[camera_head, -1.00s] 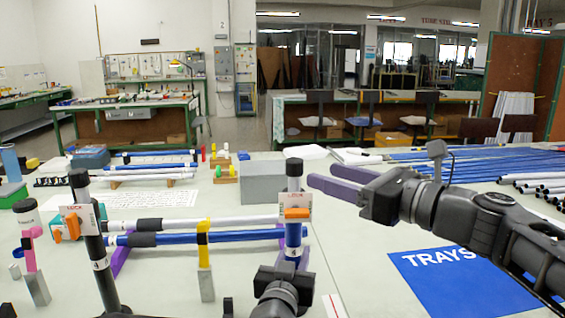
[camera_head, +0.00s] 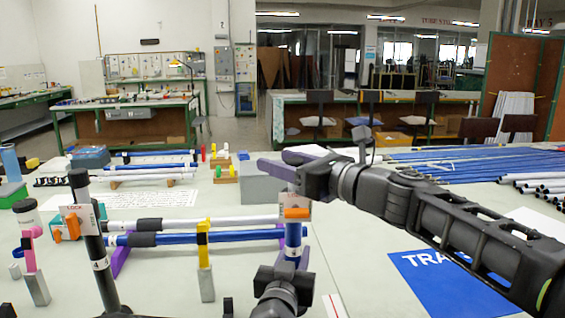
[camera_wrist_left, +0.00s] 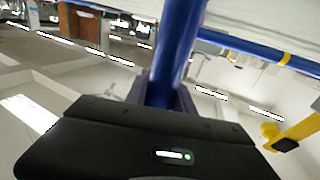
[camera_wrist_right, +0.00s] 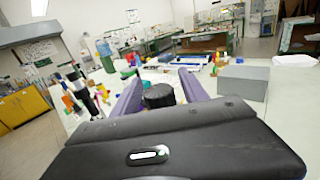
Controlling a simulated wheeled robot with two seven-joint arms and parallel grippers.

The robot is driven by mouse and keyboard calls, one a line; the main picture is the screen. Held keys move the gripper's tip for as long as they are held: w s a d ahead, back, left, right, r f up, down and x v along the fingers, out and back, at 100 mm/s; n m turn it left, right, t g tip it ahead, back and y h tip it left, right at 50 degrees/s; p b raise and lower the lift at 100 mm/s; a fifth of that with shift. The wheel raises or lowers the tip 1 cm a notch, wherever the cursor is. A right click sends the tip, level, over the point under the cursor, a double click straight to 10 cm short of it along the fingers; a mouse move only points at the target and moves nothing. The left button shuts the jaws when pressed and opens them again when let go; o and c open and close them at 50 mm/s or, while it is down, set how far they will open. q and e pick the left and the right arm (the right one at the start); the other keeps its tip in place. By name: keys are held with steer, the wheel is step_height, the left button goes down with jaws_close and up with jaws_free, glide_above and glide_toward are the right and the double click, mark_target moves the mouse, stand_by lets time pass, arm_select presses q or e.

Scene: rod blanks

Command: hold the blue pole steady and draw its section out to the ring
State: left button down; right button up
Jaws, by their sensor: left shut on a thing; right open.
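The blue pole (camera_head: 293,233) stands upright near the table's middle, with an orange clamp (camera_head: 297,213) and a white card on it. My left gripper (camera_head: 291,257) is shut on its lower part; the blue tube (camera_wrist_left: 178,50) shows between the fingers in the left wrist view. My right gripper (camera_head: 280,164) is open at the pole's top and hides it in the head view. In the right wrist view the pole's black top (camera_wrist_right: 158,95) lies between the purple fingers, and I cannot tell whether they touch it. I cannot make out the ring.
A black pole (camera_head: 92,240) and a pink-clamped post (camera_head: 34,255) stand at left. A white-and-black rod (camera_head: 190,223) and a blue rod (camera_head: 215,236) lie behind a yellow-clamped post (camera_head: 204,260). A grey box (camera_head: 258,186) stands behind. A blue TRAYS mat (camera_head: 440,285) lies at right.

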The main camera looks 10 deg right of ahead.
steer(key=shift+c, duration=0.4)
jaws_close()
stand_by(0.9)
